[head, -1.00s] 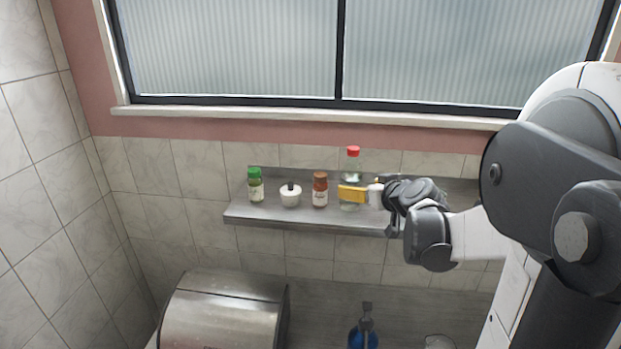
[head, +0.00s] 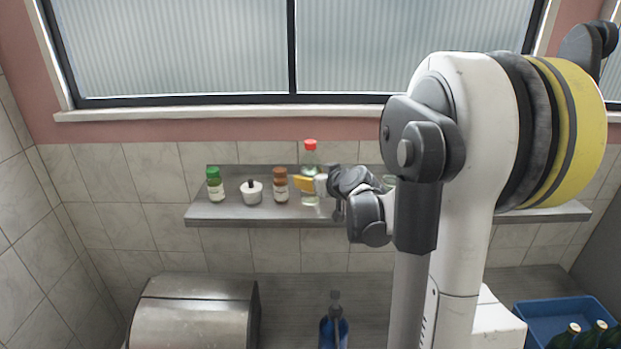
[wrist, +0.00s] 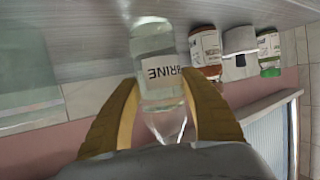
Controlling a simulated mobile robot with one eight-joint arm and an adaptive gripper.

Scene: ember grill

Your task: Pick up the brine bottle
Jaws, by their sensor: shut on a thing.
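The brine bottle (head: 310,162) is clear with a red cap and stands upright at the shelf, right of the small jars. In the wrist view its clear body and "BRINE" label (wrist: 160,72) show between two yellow fingers. My gripper (head: 306,184) reaches it from the right at mid-height, and it also shows in the wrist view (wrist: 160,88). It is shut on the bottle. The fingers and wrist hide part of the bottle. I cannot tell whether its base touches the shelf.
On the shelf (head: 235,214), left of the bottle, stand a brown-capped jar (head: 280,186), a white pot (head: 251,192) and a green-capped jar (head: 215,185). Below are a metal box (head: 195,310), a blue bottle (head: 334,330) and a blue crate (head: 560,312) with dark bottles.

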